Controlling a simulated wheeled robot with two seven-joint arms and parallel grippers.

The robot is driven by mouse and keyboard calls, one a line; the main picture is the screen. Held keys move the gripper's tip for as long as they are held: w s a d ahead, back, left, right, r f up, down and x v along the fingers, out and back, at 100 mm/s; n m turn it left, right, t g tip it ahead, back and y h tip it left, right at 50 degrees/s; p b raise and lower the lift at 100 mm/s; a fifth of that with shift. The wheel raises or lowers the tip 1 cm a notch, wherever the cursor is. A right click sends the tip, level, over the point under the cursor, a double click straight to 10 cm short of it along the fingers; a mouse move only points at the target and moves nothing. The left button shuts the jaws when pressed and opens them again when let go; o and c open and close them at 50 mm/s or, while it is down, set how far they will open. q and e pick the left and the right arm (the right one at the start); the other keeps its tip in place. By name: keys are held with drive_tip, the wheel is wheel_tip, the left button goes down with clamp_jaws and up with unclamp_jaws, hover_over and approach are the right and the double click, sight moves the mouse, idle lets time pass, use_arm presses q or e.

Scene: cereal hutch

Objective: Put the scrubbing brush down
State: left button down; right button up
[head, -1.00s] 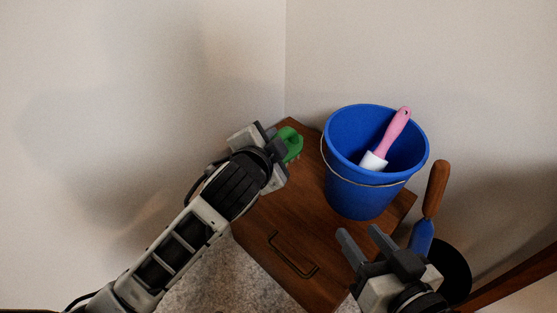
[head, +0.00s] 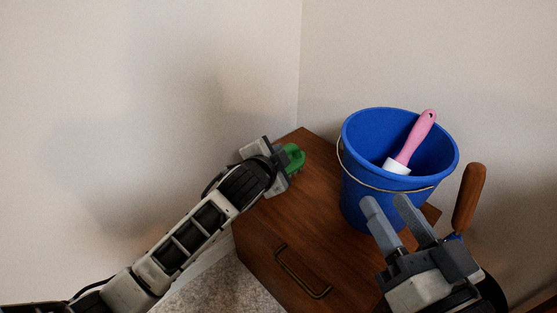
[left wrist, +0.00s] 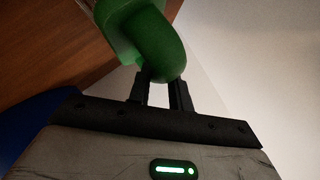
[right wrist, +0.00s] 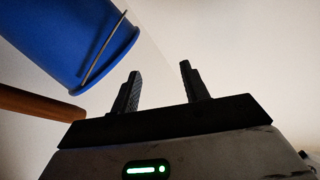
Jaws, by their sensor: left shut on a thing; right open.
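The green scrubbing brush (head: 293,157) is near the far left corner of the wooden cabinet top. My left gripper (head: 282,161) is shut on it. In the left wrist view, the brush's rounded green handle (left wrist: 160,45) sits between the fingertips (left wrist: 160,80). The brush's underside is hidden, so I cannot tell whether it touches the wood. My right gripper (head: 385,207) is open and empty, in front of the blue bucket in the head view. Its spread fingers also show in the right wrist view (right wrist: 160,80).
The blue bucket (head: 362,190) stands on the cabinet top (head: 300,215) and holds a pink-handled brush (head: 417,136). A wooden-handled tool (head: 468,198) stands to its right. A brass handle (head: 300,272) is on the cabinet. Bare wood lies between scrubbing brush and bucket. Walls close the back.

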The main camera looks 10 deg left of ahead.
use_arm(q)
drive_tip(key=c, duration=1.3)
unclamp_jaws()
drive_tip(key=shift+f, duration=0.1)
drive_tip(key=shift+s+r, duration=0.2)
drive_tip(key=shift+r, duration=0.05)
drive_tip(key=p+v, duration=0.1)
drive_tip(key=v, duration=0.1)
drive_tip(key=shift+s+r+p, duration=0.25)
drive_tip(key=shift+s+p, duration=0.05)
drive_tip(key=shift+p, duration=0.1)
drive_tip(key=shift+p+v, duration=1.55)
drive_tip(key=shift+v, duration=2.9)
use_arm(e)
drive_tip(key=shift+s+f+m+g+h, duration=0.15)
drive_tip(key=shift+s+f+g+h, duration=0.2)
drive_tip(key=shift+f, duration=0.25)
drive_tip(key=shift+s+f+m+g+h, duration=0.1)
drive_tip(key=shift+s+f+g+h, duration=0.15)
drive_tip(key=shift+f+g, duration=0.3)
drive_tip(key=shift+s+f+m+g+h, duration=0.15)
drive_tip(key=shift+s+f+g+h, duration=0.2)
drive_tip(key=shift+f, duration=0.35)
use_arm(q)
drive_tip(key=shift+f, duration=0.15)
use_arm(e)
drive_tip(key=shift+w, duration=0.1)
